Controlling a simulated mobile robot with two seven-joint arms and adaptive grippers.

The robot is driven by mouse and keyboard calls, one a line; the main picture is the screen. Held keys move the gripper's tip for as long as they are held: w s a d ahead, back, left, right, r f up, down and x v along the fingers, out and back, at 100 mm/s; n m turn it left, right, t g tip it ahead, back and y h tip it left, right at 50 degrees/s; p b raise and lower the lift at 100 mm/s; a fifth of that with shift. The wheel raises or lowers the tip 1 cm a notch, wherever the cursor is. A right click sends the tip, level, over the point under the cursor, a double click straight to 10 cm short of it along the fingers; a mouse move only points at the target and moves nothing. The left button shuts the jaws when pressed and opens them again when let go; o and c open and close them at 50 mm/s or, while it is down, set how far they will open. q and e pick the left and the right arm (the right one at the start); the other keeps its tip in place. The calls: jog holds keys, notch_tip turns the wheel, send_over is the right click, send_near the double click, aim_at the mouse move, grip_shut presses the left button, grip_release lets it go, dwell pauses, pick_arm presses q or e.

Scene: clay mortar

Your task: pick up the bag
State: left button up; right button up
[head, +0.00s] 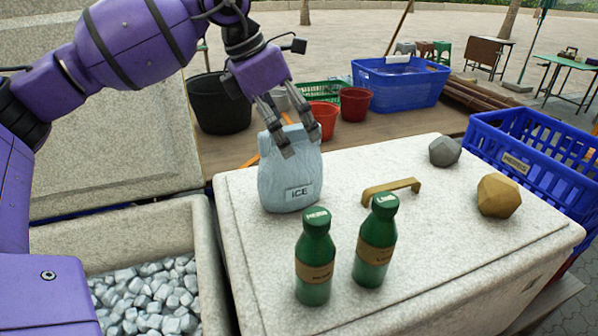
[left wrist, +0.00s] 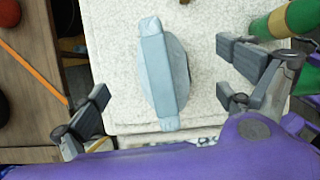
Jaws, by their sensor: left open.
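The bag (head: 290,185) is pale blue, labelled ICE, and stands upright on the white speckled lid at its left part. My left gripper (head: 298,142) is right above and around the bag's top in the head view. In the left wrist view the bag (left wrist: 165,75) is seen from above, between the spread fingers of my left gripper (left wrist: 160,98). The fingers are open, with space between them and the bag on both sides. My right gripper is not in view.
Two green bottles (head: 315,262) (head: 375,245) stand in front of the bag. A brass handle (head: 391,190), a grey stone (head: 444,151) and a tan stone (head: 498,196) are on the lid.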

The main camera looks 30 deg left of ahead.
aim_at(299, 154)
pick_arm(q)
jog(key=shift+s+d+f, duration=0.15)
jog(key=shift+d+f, duration=0.15)
jog(key=shift+f, duration=0.25)
jog(key=shift+w+d+f, duration=0.1)
jog(key=shift+w+f, duration=0.25)
jog(key=shift+f, duration=0.3)
jog(key=p+x, duration=0.1)
jog(key=x, duration=0.3)
jog(key=shift+w+f, duration=0.15)
jog(key=shift+f, duration=0.05)
jog(key=c, duration=2.2)
jog(key=shift+r, duration=0.15)
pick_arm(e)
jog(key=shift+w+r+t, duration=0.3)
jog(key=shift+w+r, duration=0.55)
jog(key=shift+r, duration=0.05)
